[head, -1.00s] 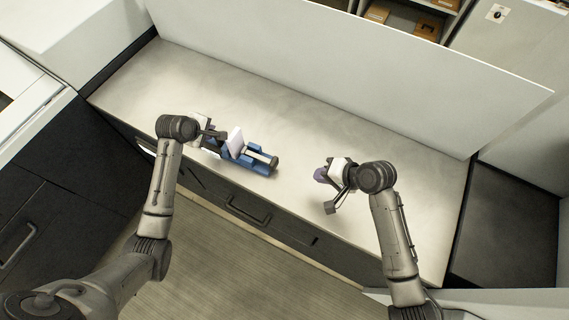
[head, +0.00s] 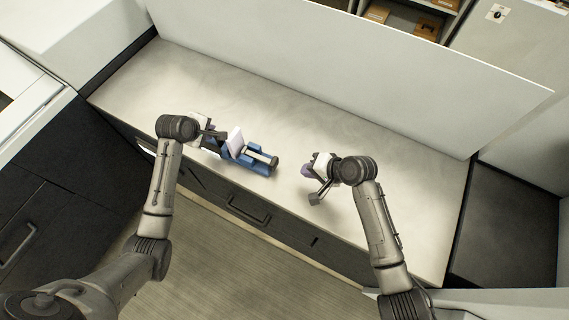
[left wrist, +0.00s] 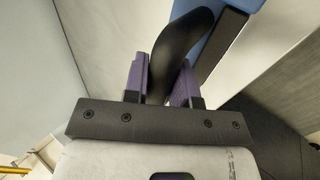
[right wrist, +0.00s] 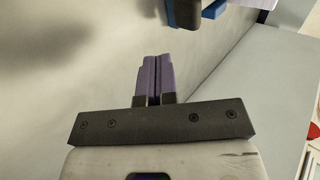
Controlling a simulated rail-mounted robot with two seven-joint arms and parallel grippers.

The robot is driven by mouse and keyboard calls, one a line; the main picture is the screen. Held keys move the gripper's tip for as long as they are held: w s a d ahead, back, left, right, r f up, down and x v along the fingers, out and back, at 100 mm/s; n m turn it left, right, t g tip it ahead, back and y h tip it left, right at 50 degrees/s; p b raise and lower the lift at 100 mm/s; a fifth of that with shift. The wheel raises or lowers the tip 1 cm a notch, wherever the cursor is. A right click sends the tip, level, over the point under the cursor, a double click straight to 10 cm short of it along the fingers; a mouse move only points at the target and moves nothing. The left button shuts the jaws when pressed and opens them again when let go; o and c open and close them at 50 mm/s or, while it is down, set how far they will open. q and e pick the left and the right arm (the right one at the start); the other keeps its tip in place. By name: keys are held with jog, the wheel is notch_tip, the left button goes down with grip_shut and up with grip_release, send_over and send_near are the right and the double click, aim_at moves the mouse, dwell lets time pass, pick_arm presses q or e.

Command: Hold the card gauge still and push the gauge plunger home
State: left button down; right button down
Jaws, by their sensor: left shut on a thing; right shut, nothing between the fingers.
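The card gauge is a blue body (head: 258,168) lying near the front edge of the counter, with a pale upright plate (head: 235,142) on it. Its plunger, a light bar (head: 259,155) with a dark round end (head: 274,161), points right. My left gripper (head: 212,136) is at the gauge's left end. In the left wrist view its purple fingers (left wrist: 160,78) are shut on a curved black handle (left wrist: 182,42), with the blue body beyond. My right gripper (head: 306,171) is shut and empty, right of the dark end and apart from it. The dark end (right wrist: 184,12) also shows in the right wrist view.
The pale counter (head: 390,165) is clear behind and to the right of the gauge. A tall white panel (head: 350,70) stands along its back. Dark drawers with handles (head: 250,212) lie below the front edge.

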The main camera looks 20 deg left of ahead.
aim_at(276, 162)
jog(key=x, duration=0.5)
jog(key=a, duration=0.3)
jog(key=shift+a, duration=0.5)
jog(key=shift+a, duration=0.1)
pick_arm(q)
jog(key=shift+d, duration=0.1)
pick_arm(e)
jog(key=shift+a, duration=1.4)
pick_arm(q)
jog(key=shift+d, duration=0.1)
pick_arm(e)
jog(key=d, duration=0.4)
jog(key=shift+d+r, duration=0.1)
jog(key=shift+d, duration=0.2)
jog(key=v, duration=0.9)
jog(key=shift+w+d+r, duration=0.15)
jog(key=shift+d+r, duration=0.1)
